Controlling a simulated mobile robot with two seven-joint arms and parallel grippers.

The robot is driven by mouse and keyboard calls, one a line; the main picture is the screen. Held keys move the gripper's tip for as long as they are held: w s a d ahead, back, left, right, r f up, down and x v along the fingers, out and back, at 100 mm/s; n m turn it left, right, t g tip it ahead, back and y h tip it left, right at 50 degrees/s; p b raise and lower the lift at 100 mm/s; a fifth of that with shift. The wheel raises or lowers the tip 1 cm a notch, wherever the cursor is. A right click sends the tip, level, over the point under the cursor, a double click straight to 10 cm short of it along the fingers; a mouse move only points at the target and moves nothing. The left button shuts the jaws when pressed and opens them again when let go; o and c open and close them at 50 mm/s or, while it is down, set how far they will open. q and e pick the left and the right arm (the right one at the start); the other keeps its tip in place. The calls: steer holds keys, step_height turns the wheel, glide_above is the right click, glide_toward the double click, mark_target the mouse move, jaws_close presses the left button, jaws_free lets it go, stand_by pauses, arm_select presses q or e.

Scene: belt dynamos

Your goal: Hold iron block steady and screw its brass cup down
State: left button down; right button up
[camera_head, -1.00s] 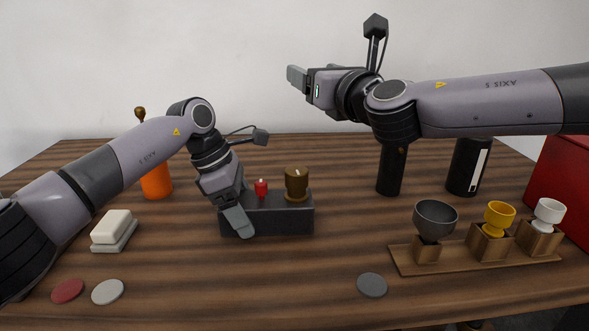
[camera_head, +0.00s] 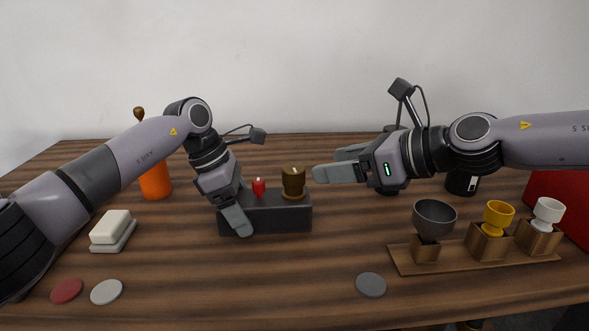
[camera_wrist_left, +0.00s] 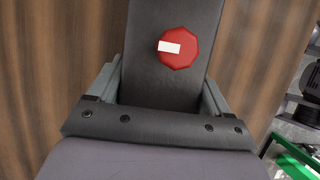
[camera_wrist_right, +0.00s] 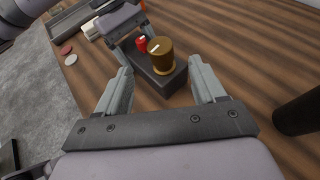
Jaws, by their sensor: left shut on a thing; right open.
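The dark iron block (camera_head: 275,215) lies on the wooden table. A brass cup (camera_head: 293,181) stands upright on its right end, and a small red knob (camera_head: 259,187) with a white mark is on its left part. My left gripper (camera_head: 237,220) is shut on the block's left end; in the left wrist view its fingers flank the block (camera_wrist_left: 165,80) below the red knob (camera_wrist_left: 178,48). My right gripper (camera_head: 335,172) is open and empty, just right of the cup at about its height. In the right wrist view the cup (camera_wrist_right: 160,56) shows beyond the open fingers (camera_wrist_right: 160,88).
A wooden rack (camera_head: 405,265) with grey, yellow and white cups stands at the right. A grey disc (camera_head: 371,285) lies in front. A red box (camera_head: 560,200) is at the right edge. An orange bottle (camera_head: 155,180) and a white block (camera_head: 111,226) are at the left.

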mark_target(296, 168)
steer(key=x, duration=0.9)
steer(key=shift+w+a, duration=0.15)
steer(key=shift+w, duration=0.05)
steer(key=c, duration=1)
steer(key=shift+m+t, duration=0.3)
steer(key=shift+s+a+m+t+h, duration=0.1)
steer(key=shift+a+m+t+h, duration=0.05)
steer(key=shift+m+t+h, duration=1.25)
steer(key=shift+m+h, duration=0.4)
steer(key=m+t+h, duration=0.1)
steer(key=m+h, duration=0.2)
steer(key=m+t+h, duration=0.1)
steer(key=m+h, duration=0.2)
steer(key=h, duration=0.1)
steer(key=shift+r, duration=0.1)
steer(key=shift+w+d, duration=0.25)
steer(key=shift+d, duration=0.05)
